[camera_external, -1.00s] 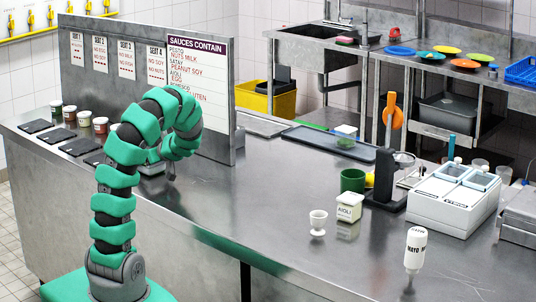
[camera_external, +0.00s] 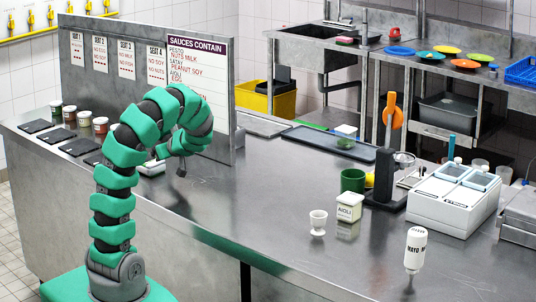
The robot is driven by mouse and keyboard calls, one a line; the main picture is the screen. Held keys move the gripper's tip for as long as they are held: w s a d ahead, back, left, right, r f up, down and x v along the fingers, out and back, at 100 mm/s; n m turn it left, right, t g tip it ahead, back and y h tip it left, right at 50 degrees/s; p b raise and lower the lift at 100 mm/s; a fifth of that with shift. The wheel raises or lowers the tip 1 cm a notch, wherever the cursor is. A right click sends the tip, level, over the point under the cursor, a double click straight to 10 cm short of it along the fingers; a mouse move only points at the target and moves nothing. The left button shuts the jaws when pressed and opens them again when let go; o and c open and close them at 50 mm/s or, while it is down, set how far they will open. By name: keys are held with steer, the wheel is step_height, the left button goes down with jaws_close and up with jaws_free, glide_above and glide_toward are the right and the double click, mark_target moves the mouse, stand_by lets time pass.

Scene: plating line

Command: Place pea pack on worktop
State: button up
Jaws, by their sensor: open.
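The steel worktop (camera_external: 262,205) runs across the middle of the view. My gripper (camera_external: 173,164) hangs low over its left part, below the hooked end of my green-sleeved arm. It is open, with nothing visibly held between its fingers. A small white-topped item (camera_external: 152,168) sits on the worktop just left of the gripper, partly hidden by my arm. I cannot tell whether it is the pea pack. No pack that I can clearly read as peas shows elsewhere.
An allergen board (camera_external: 200,85) stands behind my gripper. To the right are an egg cup (camera_external: 318,222), an aioli tub (camera_external: 349,206), a green mug (camera_external: 352,181), a mayo bottle (camera_external: 415,248) and a white two-lidded unit (camera_external: 453,200). The worktop's middle is clear.

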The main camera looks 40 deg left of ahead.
steer(key=v, duration=0.6)
steer(key=shift+w, duration=0.1)
steer(key=w+d+r+m+t+h, duration=0.4)
steer(key=d+r+m, duration=0.1)
steer(key=d+r, duration=0.25)
steer(key=w+d+r+m+t+h, duration=0.3)
steer(key=w+d+r+m+t, duration=0.1)
steer(key=d+r, duration=0.4)
steer(key=s+d+r+m+t+h, duration=0.1)
steer(key=d+r+m+t, duration=0.1)
steer(key=r, duration=0.6)
steer(key=s+d+r+m+t+h, duration=0.2)
steer(key=d+r+m, duration=0.1)
steer(key=r, duration=0.6)
steer(key=s+d+r+m+t+h, duration=0.2)
steer(key=r+m+t, duration=0.1)
steer(key=r, duration=0.5)
steer(key=shift+s+d+m, duration=0.2)
steer(key=shift+s+m, duration=0.05)
steer(key=shift+m, duration=0.05)
steer(key=shift+r, duration=0.15)
steer(key=shift+o, duration=1.1)
